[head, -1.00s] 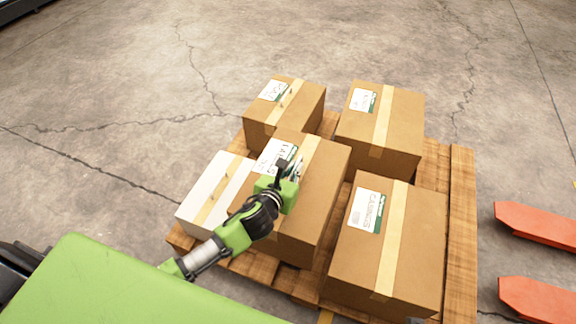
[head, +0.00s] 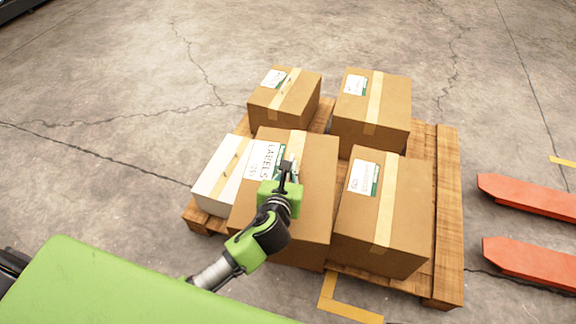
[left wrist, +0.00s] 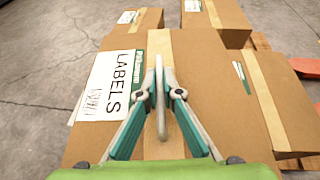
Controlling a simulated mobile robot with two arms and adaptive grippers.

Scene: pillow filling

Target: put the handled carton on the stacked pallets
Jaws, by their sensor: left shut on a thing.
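A brown carton (head: 312,160) with a white LABELS label sits over the front middle of the wooden pallet (head: 447,215). It overlaps part of a white carton (head: 212,188), and I cannot tell whether it touches the pallet or hangs above it. My left gripper (head: 286,168) is shut on the thin upright handle on top of this carton. The handle (left wrist: 160,95) stands between both fingers in the left wrist view. Whether more than one pallet is stacked here is hidden. My right gripper is in neither view.
Two brown cartons stand at the back of the pallet, one left (head: 283,95) and one right (head: 372,110). Another (head: 390,220) stands close to the right of the held carton. Orange forks (head: 530,195) lie at the right. The floor behind is clear.

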